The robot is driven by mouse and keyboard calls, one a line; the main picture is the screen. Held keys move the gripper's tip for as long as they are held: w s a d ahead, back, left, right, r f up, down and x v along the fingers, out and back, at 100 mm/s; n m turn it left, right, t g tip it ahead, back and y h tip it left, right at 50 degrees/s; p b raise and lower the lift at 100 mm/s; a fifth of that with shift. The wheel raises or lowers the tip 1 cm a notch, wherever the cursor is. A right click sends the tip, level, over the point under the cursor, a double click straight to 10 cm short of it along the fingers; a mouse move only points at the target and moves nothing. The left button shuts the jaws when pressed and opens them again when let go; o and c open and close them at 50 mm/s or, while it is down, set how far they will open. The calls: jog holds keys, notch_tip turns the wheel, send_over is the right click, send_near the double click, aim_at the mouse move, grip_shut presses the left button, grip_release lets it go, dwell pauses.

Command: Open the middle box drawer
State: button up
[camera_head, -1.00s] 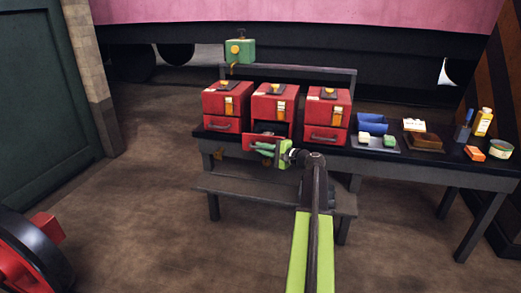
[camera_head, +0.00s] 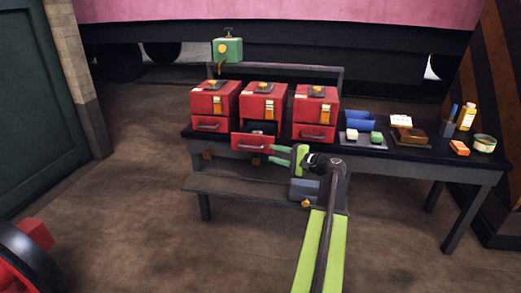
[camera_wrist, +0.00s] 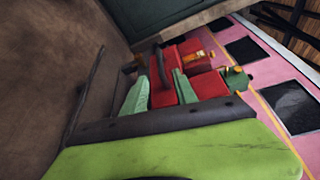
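Three red boxes stand in a row on the dark bench. The middle red box (camera_head: 262,102) has its drawer (camera_head: 253,143) pulled out, with a dark gap above the drawer front. The drawer's dark handle (camera_head: 250,147) is on its front face. My gripper (camera_head: 273,156) is just in front and to the right of the drawer front, its green fingers spread and empty. In the wrist view my gripper (camera_wrist: 160,95) shows its two fingers apart, with a red face (camera_wrist: 162,92) and a dark handle beyond them. Any contact with the drawer cannot be told.
The left box (camera_head: 213,105) and right box (camera_head: 315,112) have shut drawers. A blue bin (camera_head: 360,120), a brown block and small cans stand on the bench to the right. A lower shelf (camera_head: 240,187) runs beneath; floor ahead is clear.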

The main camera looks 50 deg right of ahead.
jog(key=s, duration=0.3)
jog(key=s+d, duration=0.1)
jog(key=s, duration=0.1)
jog(key=shift+s+r, duration=0.2)
jog(key=shift+r, duration=0.05)
